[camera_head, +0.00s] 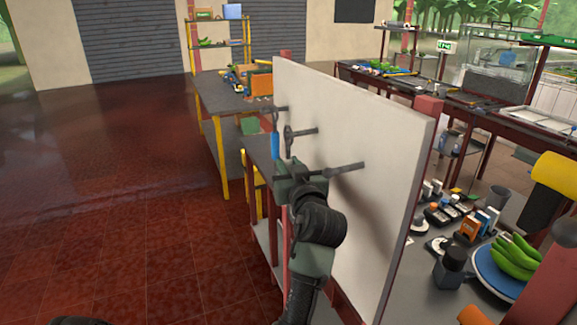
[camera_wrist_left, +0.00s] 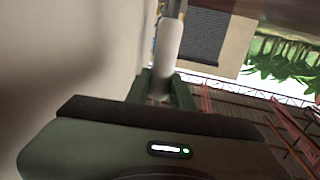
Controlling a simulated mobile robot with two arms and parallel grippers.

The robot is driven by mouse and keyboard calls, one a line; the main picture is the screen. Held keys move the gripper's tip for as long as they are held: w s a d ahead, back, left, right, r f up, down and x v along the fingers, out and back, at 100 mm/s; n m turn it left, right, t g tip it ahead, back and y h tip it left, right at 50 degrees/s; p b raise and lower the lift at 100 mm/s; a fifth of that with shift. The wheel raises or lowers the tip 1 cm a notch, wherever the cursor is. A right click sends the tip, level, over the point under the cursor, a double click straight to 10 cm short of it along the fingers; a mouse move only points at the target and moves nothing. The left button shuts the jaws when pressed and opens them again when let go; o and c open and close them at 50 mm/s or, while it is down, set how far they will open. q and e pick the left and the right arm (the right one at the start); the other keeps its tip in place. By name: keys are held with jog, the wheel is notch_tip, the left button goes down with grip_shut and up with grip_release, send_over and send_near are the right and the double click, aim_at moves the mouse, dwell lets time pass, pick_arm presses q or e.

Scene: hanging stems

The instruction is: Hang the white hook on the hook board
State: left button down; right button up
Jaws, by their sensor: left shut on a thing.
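The hook board (camera_head: 375,130) is a large upright white panel with a row of dark pegs sticking out of its face. A blue item (camera_head: 275,145) hangs at the far peg, and a dark piece (camera_head: 288,142) is at the middle peg. My left gripper (camera_head: 286,168) is in front of the board, close to the nearest peg (camera_head: 348,168). In the left wrist view it is shut on the white hook (camera_wrist_left: 168,45), which stands up from the jaws beside a pale surface. The hook's lower end is hidden by the jaws. In the head view I cannot make the hook out.
A grey worktop behind the board holds bananas (camera_head: 513,257) on a blue plate, a dark jar (camera_head: 449,267) and several small boxes. A table with yellow legs (camera_head: 218,155) stands beyond the board.

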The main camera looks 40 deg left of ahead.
pick_arm(q)
jog(key=shift+w+d+b, duration=0.35)
jog(key=shift+w+b, duration=0.1)
jog(key=shift+w, duration=0.25)
jog(key=shift+w+d+b, duration=0.35)
jog(key=shift+w+b, duration=0.05)
jog(key=shift+w, duration=0.3)
dwell(0.8)
jog(key=shift+w+f+b, duration=0.1)
jog(key=shift+f+b, duration=0.25)
jog(key=shift+b, duration=0.2)
dwell(0.6)
jog(key=c, duration=1.1)
grip_release()
jog(key=shift+d, duration=0.1)
jog(key=shift+c, duration=0.2)
jog(key=shift+f, duration=0.1)
